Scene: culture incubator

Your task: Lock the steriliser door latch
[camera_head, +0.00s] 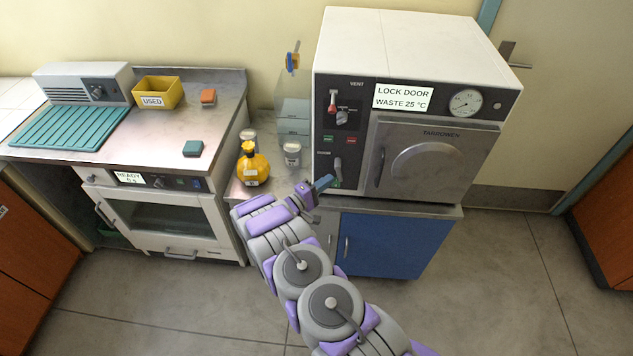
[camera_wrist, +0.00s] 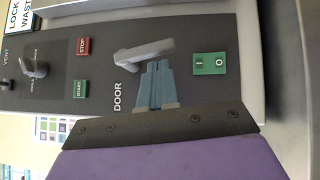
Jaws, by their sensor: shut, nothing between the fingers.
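The steriliser (camera_head: 415,55) stands on a blue cabinet, and its door (camera_head: 435,165) looks shut. Its screen reads "LOCK DOOR WASTE 25 °C". The grey door latch lever (camera_head: 338,170) is low on the dark front panel, left of the door. In the wrist view, the lever (camera_wrist: 145,52) lies beside the word DOOR, roughly along the panel's height. My gripper (camera_head: 328,181) is at the lower part of the panel, by the lever. Its blue fingers (camera_wrist: 156,66) are together and empty, with tips right at the lever's side; I cannot tell whether they touch.
A red-tipped vent lever (camera_head: 333,102) and green START and red STOP buttons (camera_wrist: 83,46) are above the latch. A green I/O switch (camera_wrist: 209,63) is close below it.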

